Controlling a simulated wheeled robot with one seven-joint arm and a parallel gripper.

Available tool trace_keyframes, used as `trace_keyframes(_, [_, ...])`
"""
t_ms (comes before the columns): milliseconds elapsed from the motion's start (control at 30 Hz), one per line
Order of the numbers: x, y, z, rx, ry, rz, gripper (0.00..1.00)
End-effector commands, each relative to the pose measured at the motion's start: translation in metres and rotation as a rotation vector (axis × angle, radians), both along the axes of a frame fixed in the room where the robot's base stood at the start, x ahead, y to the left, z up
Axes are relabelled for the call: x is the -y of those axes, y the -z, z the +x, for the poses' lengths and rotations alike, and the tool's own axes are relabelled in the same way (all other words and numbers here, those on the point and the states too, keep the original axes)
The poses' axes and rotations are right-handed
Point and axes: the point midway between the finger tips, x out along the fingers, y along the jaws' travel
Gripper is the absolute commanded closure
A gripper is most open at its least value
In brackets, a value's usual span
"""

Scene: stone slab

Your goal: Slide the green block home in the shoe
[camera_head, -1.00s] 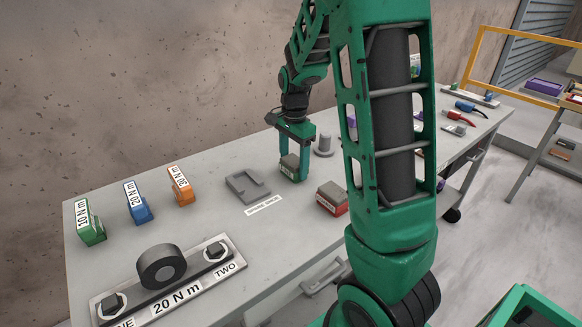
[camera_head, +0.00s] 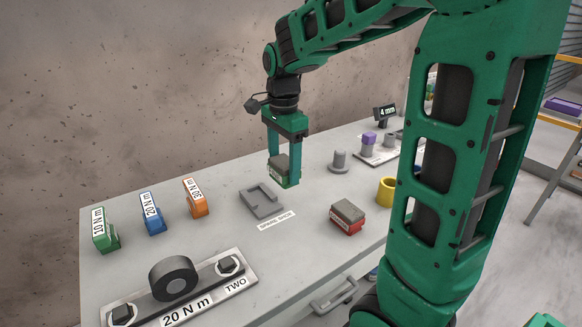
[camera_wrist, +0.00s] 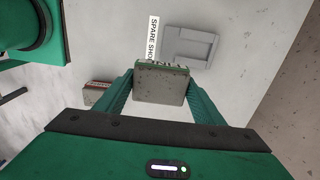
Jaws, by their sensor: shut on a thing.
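The green block (camera_head: 283,171), with a grey top part, is between the fingers of my gripper (camera_head: 284,168). My gripper is shut on it and holds it just right of the shoe, seemingly above the slab. In the wrist view the block (camera_wrist: 161,84) sits upright between both fingertips, its grey face toward the camera. The shoe (camera_head: 262,203) is a grey U-shaped holder lying on the slab, with a "SPARE SHOE" label (camera_head: 277,221) in front of it. In the wrist view the shoe (camera_wrist: 190,46) lies beyond the block and looks empty.
A red block with a grey top (camera_head: 347,217) stands right of the shoe. A grey post (camera_head: 339,161) and a yellow cup (camera_head: 386,191) stand farther right. Orange (camera_head: 195,199), blue (camera_head: 153,221) and green (camera_head: 104,231) labelled blocks stand left. A torque plate (camera_head: 185,292) lies in front.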

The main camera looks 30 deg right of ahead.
Motion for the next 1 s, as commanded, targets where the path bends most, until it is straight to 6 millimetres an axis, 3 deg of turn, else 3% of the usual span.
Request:
trace_keyframes(100, [-0.011,0.000,-0.004,-0.001,-0.001,0.000,0.68])
trace_keyframes(400, [-0.039,0.023,-0.016,-0.003,-0.001,0.000,0.68])
trace_keyframes(1000, [-0.041,0.032,-0.017,-0.004,0.001,0.000,0.68])
